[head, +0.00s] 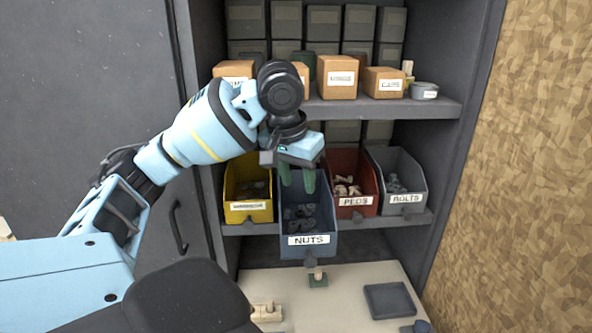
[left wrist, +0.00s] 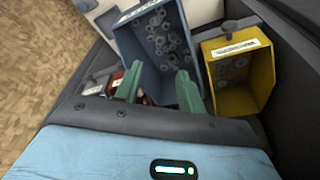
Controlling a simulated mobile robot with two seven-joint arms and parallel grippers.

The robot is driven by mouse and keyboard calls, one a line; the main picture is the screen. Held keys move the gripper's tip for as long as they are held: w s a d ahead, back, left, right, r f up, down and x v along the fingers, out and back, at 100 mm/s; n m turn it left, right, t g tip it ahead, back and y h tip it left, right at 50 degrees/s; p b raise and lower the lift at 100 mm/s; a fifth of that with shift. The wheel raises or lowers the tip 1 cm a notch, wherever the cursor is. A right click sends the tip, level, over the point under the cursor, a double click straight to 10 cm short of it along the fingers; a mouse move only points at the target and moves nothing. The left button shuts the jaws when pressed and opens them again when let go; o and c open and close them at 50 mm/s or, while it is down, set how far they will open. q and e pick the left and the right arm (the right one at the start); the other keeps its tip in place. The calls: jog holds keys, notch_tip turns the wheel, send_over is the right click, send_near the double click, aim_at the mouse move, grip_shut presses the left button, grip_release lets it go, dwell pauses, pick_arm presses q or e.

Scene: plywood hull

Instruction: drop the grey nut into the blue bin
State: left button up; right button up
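The blue bin (head: 318,252), labelled NUTS, juts out from the lower shelf and holds several grey nuts (head: 299,212). I cannot tell one particular nut apart from the others. The bin also shows in the left wrist view (left wrist: 126,48), with nuts (left wrist: 160,38) on its floor. My left gripper (head: 297,182) points down over the back part of the blue bin. In the left wrist view its green fingers (left wrist: 160,88) stand apart with nothing visible between them. My right gripper is not in view.
A yellow bin (head: 248,212) stands left of the blue bin. A red PEGS bin (head: 362,210) and a grey BOLTS bin (head: 404,209) stand right. An upper shelf (head: 440,107) carries orange boxes (head: 337,77). A tray (head: 390,300) lies on the pale surface below.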

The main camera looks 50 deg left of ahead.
pick_arm(q)
jog(key=shift+v, duration=1)
